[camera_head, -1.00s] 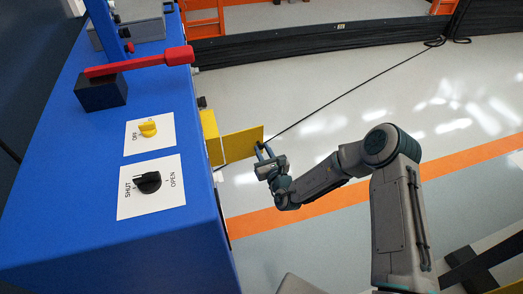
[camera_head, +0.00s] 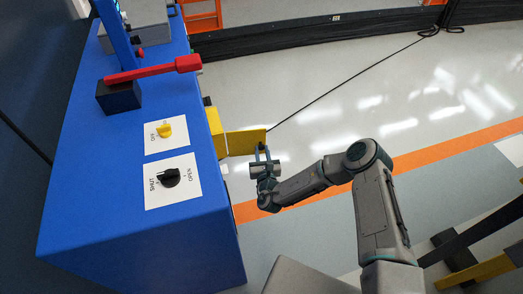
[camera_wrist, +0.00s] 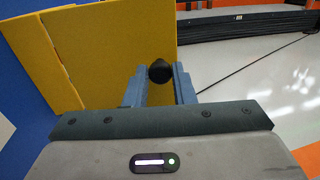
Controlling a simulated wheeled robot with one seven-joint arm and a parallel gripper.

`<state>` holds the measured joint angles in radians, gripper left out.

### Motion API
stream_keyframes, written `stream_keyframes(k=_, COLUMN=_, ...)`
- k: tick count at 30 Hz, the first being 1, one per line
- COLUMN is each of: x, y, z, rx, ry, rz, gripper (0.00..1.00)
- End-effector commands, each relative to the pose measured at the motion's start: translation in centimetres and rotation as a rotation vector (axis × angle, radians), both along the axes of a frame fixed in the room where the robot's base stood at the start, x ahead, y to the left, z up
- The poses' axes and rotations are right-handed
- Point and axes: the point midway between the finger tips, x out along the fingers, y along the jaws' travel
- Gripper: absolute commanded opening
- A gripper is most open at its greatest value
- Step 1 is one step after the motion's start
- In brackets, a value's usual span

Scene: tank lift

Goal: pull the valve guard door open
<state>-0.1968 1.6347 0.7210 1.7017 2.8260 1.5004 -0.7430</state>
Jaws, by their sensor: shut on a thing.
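The yellow valve guard door (camera_head: 243,142) stands out from the right side of the blue cabinet, swung away from its yellow guard box (camera_head: 215,131). In the wrist view the door (camera_wrist: 125,45) fills the upper left, with a seam to the yellow panel (camera_wrist: 45,62) at its left. A round black knob (camera_wrist: 160,70) sits by the door's right edge, between my fingers. My gripper (camera_head: 262,153) is shut on this knob at the door's outer end. In the wrist view my gripper (camera_wrist: 159,90) hides part of the door's lower edge.
The blue cabinet (camera_head: 110,215) carries a black shut/open knob (camera_head: 169,178), a yellow knob (camera_head: 165,130) and a red lever (camera_head: 150,72). A black cable (camera_head: 350,87) crosses the floor behind the door. The floor (camera_head: 330,105) right of the door is largely clear.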

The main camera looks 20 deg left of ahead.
Motion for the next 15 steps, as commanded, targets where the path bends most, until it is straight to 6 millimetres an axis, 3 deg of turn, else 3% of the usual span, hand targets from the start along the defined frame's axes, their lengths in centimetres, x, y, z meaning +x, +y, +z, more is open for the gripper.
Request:
stream_keyframes(k=8, x=-0.19, y=0.12, z=-0.01, rx=0.001, ry=0.002, rz=0.006, gripper=0.0)
stream_keyframes(k=9, x=-0.19, y=0.11, z=-0.01, rx=0.001, ry=0.002, rz=0.006, gripper=0.28)
stream_keyframes(k=11, x=-0.17, y=0.1, z=-0.01, rx=0.001, ry=0.002, rz=0.006, gripper=0.44)
stream_keyframes(k=15, x=0.06, y=-0.1, z=0.0, rx=0.001, ry=0.001, rz=0.0, gripper=0.44)
